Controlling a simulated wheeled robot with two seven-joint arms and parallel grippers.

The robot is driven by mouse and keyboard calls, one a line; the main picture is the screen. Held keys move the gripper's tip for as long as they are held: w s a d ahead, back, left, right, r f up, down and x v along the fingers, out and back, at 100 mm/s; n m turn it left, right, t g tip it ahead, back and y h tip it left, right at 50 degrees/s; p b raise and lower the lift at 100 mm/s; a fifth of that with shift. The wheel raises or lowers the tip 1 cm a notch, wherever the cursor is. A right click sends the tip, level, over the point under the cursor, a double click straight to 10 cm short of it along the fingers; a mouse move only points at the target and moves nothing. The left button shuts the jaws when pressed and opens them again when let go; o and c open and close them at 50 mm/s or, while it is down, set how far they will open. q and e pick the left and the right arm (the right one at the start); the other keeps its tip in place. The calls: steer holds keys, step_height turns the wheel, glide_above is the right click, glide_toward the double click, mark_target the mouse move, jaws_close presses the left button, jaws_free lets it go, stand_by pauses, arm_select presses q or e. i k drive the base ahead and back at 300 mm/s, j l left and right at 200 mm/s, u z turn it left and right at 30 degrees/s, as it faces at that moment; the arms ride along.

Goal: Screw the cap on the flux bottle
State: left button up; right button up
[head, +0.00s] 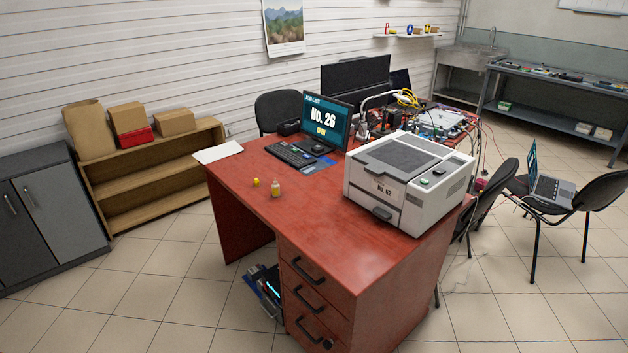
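A small flux bottle (276,189) stands upright on the red-brown desk (318,205), left of the printer-like machine. It has a pale yellowish body and a narrower top; details are too small to tell. A small yellow piece (256,182), which looks like the cap, lies on the desk just left of the bottle, apart from it. Neither of my grippers shows in the head view.
A white and grey machine (436,205) fills the desk's right side. A keyboard (290,155) and monitor (327,118) stand behind the bottle. A white paper (218,152) lies at the far left corner. The desk front around the bottle is clear. Chairs (570,190) stand at right.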

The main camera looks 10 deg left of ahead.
mark_target(276, 187)
steer(key=i+j+z, duration=0.2)
steer(key=j+z, duration=0.2)
steer(key=i+j+z, duration=0.15)
steer(key=j+z, duration=1.05)
steer(key=j, duration=0.15)
steer(key=j+z, duration=0.1)
steer(key=j, duration=0.55)
steer(key=k+j, duration=0.1)
steer(key=j, duration=0.5)
steer(key=j+z, duration=0.15)
steer(key=j, duration=0.5)
steer(key=k+j, duration=0.1)
steer(key=j, duration=0.5)
steer(key=k+j, duration=0.1)
steer(key=j, duration=1.05)
steer(key=k+z, duration=0.05)
